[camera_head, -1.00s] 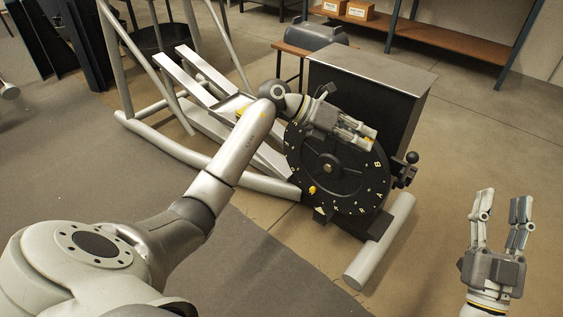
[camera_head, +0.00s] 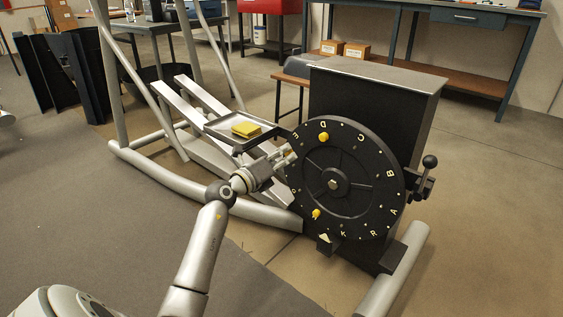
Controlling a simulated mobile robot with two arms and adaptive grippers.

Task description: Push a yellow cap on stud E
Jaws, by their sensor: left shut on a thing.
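The black lettered dial (camera_head: 350,200) faces me on the front of a dark cabinet. The letter E (camera_head: 295,135) is at its upper left rim; I cannot make out a stud there. One yellow cap (camera_head: 323,137) sits by the letter D and another yellow cap (camera_head: 316,213) sits at the lower left. My left gripper (camera_head: 288,155) is at the dial's left rim, just below the E, fingers pointing right. It is shut on a yellow cap, which its fingers hide now. My right gripper is out of view.
A lever with a black knob (camera_head: 430,162) is at the cabinet's right. Grey frame tubes (camera_head: 200,195) run below my left arm. The floor at right is clear.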

